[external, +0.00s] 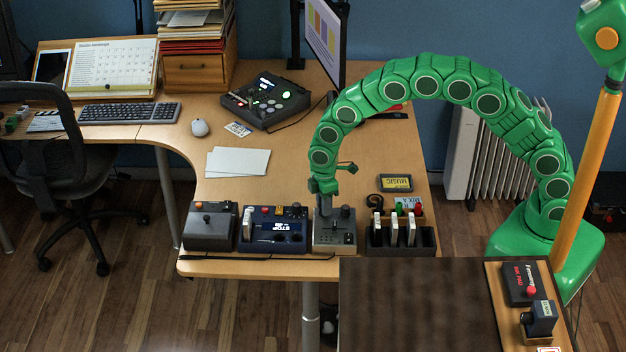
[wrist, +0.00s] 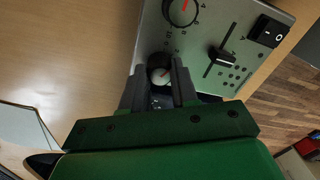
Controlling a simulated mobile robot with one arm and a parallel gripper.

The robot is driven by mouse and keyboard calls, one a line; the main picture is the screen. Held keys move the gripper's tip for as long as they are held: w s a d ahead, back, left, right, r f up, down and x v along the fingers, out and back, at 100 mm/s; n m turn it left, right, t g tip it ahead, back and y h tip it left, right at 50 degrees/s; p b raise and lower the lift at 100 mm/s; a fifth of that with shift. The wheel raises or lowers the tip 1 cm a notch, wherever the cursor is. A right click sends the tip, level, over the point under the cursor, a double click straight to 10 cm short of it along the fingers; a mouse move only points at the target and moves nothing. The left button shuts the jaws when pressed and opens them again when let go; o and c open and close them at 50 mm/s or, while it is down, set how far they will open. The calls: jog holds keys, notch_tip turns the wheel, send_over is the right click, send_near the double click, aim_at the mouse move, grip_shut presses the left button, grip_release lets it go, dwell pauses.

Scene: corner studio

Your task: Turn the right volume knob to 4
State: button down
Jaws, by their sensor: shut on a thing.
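The grey control box (external: 335,238) stands at the front edge of the desk. My gripper (external: 323,213) comes down from above onto its back left part in the external view. In the wrist view my gripper (wrist: 160,82) is shut on a round knob (wrist: 160,74), with a finger on each side. Its light top and a small red mark show; the rest is hidden by the fingers, so I cannot read its setting. A second knob (wrist: 183,10) with a red pointer and numbered scale is above it, partly cut off; in the external view this knob (external: 346,212) is to the right of my gripper.
The box also bears a slider (wrist: 222,57) and a rocker switch (wrist: 268,32). Behind, white sheets (external: 238,162) lie on open desk.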

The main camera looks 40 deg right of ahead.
jog(key=m, duration=0.4)
jog(key=shift+m, duration=2.2)
jog(key=c, duration=0.9)
grip_release()
jog(key=shift+o, duration=0.2)
jog(key=shift+r, duration=0.1)
notch_tip(320, 180, up, 7)
jog(key=shift+r, duration=0.15)
jog(key=shift+d+r, duration=0.1)
jog(key=shift+r, duration=0.1)
